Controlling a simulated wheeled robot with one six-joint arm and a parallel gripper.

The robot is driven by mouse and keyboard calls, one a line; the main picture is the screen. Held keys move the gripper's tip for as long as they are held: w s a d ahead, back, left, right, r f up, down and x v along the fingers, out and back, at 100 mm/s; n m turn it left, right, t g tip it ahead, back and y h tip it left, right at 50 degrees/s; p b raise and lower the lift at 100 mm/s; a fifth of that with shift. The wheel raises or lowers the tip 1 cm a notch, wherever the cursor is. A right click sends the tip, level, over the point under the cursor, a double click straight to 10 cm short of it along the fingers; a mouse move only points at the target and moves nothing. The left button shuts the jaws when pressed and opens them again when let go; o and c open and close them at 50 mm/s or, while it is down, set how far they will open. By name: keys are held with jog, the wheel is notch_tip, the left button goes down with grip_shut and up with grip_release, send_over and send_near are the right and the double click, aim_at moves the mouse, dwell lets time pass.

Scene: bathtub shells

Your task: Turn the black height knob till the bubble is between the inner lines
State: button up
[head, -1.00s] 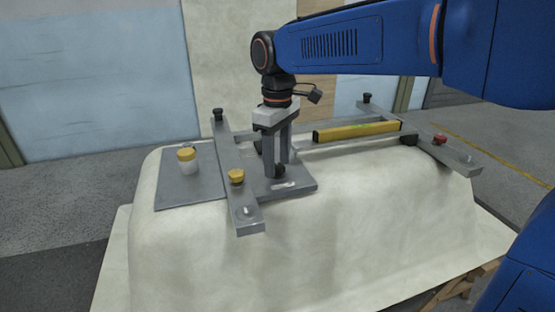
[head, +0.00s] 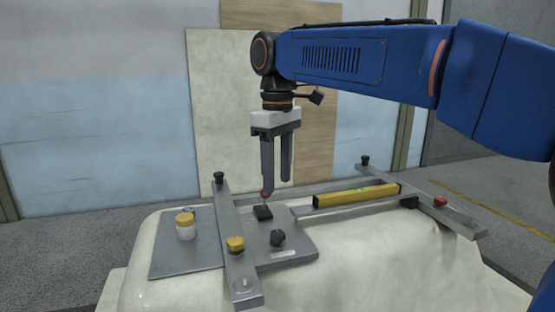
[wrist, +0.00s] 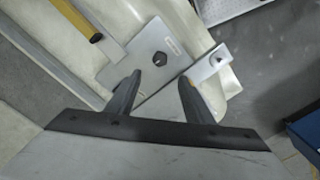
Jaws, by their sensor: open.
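A black knob (head: 277,238) stands on the grey metal plate (head: 300,242) near its label; it also shows in the wrist view (wrist: 133,59). Other black knobs sit at the far end of the left bar (head: 219,178) and of the right bar (head: 365,160). My gripper (head: 276,187) is open and empty, pointing down above the plate, clear of the black knob on it. Both fingertips show in the wrist view (wrist: 160,78). The yellow spirit level (head: 340,197) lies to the right, with a greenish vial; its bubble is too small to read.
A yellow knob (head: 236,243) is on the left bar and a red knob (head: 440,201) on the right bar. A black block (head: 263,212) sits on the plate below a red tip. A white jar with a yellow lid (head: 186,226) stands left. The pale tub shell (head: 390,255) lies underneath.

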aim_at(278, 233)
jog(key=shift+r, duration=1.85)
jog(key=shift+f, duration=0.1)
notch_tip(278, 233, down, 17)
jog(key=shift+f, duration=0.15)
dwell(0.4)
jog(key=shift+c, duration=0.2)
jog(key=c, duration=1)
